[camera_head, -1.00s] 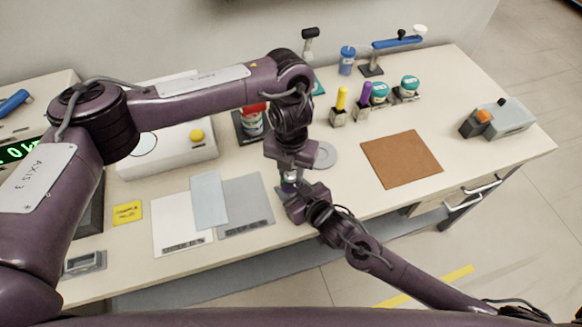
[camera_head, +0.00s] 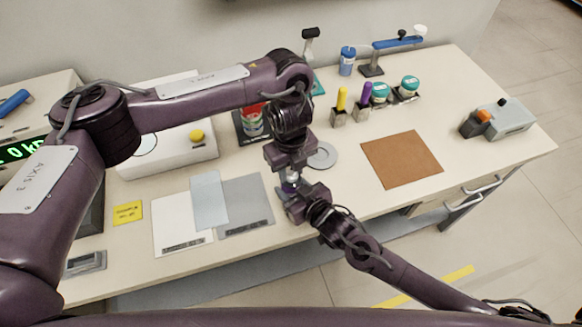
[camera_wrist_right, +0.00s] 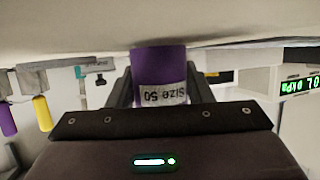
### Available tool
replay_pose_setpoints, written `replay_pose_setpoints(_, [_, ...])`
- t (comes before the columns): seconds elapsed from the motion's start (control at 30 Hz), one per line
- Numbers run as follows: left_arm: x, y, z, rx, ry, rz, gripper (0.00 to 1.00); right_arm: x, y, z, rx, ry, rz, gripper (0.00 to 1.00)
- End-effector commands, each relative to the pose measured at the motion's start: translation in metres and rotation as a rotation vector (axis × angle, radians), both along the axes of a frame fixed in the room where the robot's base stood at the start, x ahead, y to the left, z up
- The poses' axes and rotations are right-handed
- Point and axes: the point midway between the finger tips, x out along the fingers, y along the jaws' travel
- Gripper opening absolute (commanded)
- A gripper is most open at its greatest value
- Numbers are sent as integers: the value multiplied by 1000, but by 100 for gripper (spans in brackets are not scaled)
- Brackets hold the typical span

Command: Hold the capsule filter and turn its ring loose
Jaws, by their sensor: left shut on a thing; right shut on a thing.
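The capsule filter (camera_head: 291,181) is a small upright piece near the table's front edge, mostly hidden between my two grippers in the head view. In the right wrist view its purple body (camera_wrist_right: 158,72) carries a white label reading "Size 50", which appears upside down. My right gripper (camera_head: 290,190) comes from the front right and is shut on the body, with a dark finger on each side. My left gripper (camera_head: 290,172) reaches down from above and is shut on the filter's upper part. The ring itself is hidden by the left gripper.
A grey disc (camera_head: 323,155) lies just right of the grippers. A brown mat (camera_head: 402,159) is farther right. A grey sheet (camera_head: 245,205) lies to the left. Yellow-capped (camera_head: 341,104) and purple-capped (camera_head: 362,100) holders stand behind, with a red-topped container (camera_head: 252,117) behind left.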

Motion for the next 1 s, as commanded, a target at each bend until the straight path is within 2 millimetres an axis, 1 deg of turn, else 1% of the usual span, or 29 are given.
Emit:
replay_pose_setpoints(0.03, [0,2,-3,5,2,22,7,-1,3,1,7,-1,4,1])
replay_pose_setpoints(0.27, [-1,2,-3,5,2,78,7,-1,3,1,7,-1,4,1])
replay_pose_setpoints(0.73, [-1,2,-3,5,3,88,7,-1,3,2,7,-1,4,1])
replay_pose_setpoints(0.77, [-1,2,-3,5,3,88,33,-1,3,2,7,-1,4,1])
replay_pose_setpoints(0.9, [-1,1,-2,3,2,87,51,0,2,1,6,-2,3,1])
replay_pose_setpoints(0.93, [-1,1,-2,3,2,87,53,0,2,1,5,-2,2,1])
replay_pose_setpoints(1.0, [0,1,-2,3,1,86,53,0,1,1,4,-2,1,1])
